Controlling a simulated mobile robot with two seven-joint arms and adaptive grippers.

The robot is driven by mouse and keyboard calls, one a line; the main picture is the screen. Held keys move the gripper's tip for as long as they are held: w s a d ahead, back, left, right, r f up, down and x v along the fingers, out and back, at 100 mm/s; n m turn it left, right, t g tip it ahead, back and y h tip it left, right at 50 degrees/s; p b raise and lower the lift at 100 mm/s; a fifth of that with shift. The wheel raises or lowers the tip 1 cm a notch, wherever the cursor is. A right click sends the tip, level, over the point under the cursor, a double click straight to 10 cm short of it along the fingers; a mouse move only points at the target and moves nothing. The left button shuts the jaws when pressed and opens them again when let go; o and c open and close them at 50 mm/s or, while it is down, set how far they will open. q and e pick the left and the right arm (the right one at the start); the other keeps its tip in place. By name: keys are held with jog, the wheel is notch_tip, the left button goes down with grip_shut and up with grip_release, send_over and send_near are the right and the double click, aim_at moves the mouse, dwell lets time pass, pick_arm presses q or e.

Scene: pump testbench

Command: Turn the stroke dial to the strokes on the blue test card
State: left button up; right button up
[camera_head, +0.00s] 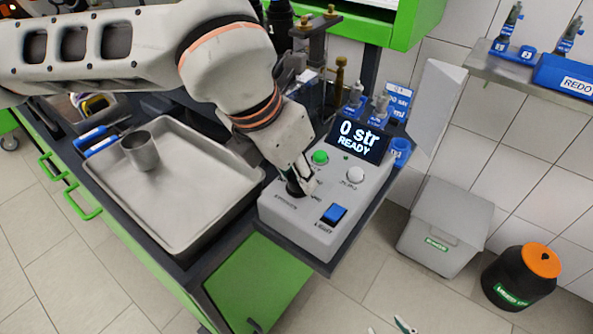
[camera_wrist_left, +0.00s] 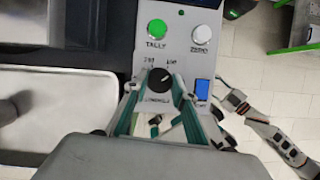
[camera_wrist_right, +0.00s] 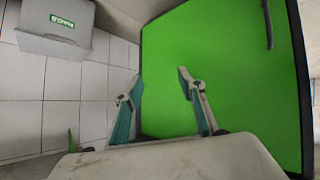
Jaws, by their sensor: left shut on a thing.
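The stroke dial (camera_wrist_left: 160,81) is a round black knob on the grey control box (camera_head: 335,195). In the left wrist view its light mark points to the upper right, with small, hard-to-read labels around it. My left gripper (camera_head: 300,187) comes down over the dial and is shut on it, a finger at each side; it hides most of the dial in the head view. The display (camera_head: 358,138) reads "0 str READY". A blue card (camera_head: 398,97) with white writing stands behind the box; I cannot read it. My right gripper (camera_wrist_right: 158,80) is open and empty, away from the box.
The box also has a green lit button (camera_head: 320,157), a white button (camera_head: 355,175) and a blue switch (camera_head: 334,214). A metal tray (camera_head: 190,205) with a cup (camera_head: 141,151) lies to the left. A grey bin (camera_head: 442,235) and a black-orange container (camera_head: 520,277) stand at right.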

pick_arm(q)
jog(key=shift+w+a+r+m+g+h, duration=0.1)
jog(key=shift+m+g+h, duration=0.2)
jog(key=shift+m, duration=0.6)
jog(key=m+g+p, duration=0.1)
jog(key=m, duration=0.2)
jog(key=shift+h, duration=0.3)
jog(key=shift+w+m+g+p, duration=0.1)
jog(key=shift+m+g+p, duration=0.3)
jog(key=shift+m, duration=1)
pick_arm(e)
jog(key=shift+s+d, duration=0.2)
jog(key=shift+s, duration=0.25)
jog(key=shift+w+d, duration=0.1)
jog(key=shift+w, duration=0.2)
pick_arm(q)
jog(key=o, duration=1.1)
pick_arm(e)
jog(key=shift+w+r, duration=0.1)
